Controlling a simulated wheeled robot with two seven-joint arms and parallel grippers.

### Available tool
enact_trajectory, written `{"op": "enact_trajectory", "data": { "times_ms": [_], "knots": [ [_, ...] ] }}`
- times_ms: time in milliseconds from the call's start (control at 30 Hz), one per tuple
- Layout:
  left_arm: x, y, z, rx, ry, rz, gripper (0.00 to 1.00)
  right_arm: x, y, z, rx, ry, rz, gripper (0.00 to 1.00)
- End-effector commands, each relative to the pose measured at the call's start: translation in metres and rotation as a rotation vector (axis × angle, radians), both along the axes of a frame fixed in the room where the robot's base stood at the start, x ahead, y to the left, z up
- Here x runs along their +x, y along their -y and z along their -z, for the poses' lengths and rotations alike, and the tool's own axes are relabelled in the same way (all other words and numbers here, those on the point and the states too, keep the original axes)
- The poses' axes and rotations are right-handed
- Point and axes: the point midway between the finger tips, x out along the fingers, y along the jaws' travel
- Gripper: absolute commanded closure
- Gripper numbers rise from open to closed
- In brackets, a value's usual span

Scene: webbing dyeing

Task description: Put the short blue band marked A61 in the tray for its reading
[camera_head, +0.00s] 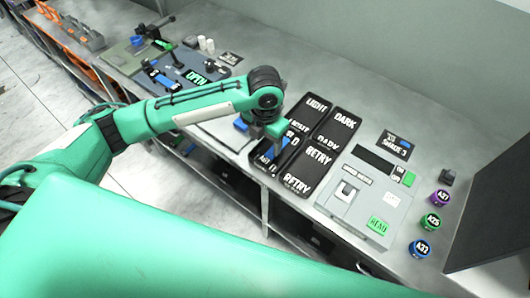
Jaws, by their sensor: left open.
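The trays carry white words, with LIGHT, DARK and RETRY legible. The grey reader (365,190) stands right of the trays with a dark display and a green READ button (378,225). A dark card (396,144) behind it appears to say SHADE 3. My right gripper is not in view.
Purple, green and blue labelled rolls (430,221) stand right of the reader, near a dark panel (495,215). A clamp station with a green OPEN sign (196,78) is left of the trays. Another blue piece (240,124) shows beside my arm. A wall closes the back.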

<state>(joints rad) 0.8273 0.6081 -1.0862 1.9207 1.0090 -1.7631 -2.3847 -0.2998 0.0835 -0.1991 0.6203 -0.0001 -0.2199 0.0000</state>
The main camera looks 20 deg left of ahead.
Motion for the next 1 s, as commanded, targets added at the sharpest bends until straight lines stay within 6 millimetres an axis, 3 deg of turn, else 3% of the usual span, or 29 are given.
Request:
{"op": "enact_trajectory", "data": {
  "times_ms": [100,300,867,1000],
  "knots": [
    [0.001,0.0,-0.019,0.0,0.004,0.001,0.37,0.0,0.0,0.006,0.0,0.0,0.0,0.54],
    [0.0,0.0,-0.035,0.0,0.0,-0.001,0.37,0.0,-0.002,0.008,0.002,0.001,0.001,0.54],
    [0.0,0.001,-0.036,-0.002,-0.001,-0.004,0.37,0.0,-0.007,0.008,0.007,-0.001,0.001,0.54],
    [-0.008,0.01,-0.028,-0.031,0.005,-0.07,0.37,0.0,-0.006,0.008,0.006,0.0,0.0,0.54]
  ]
}}
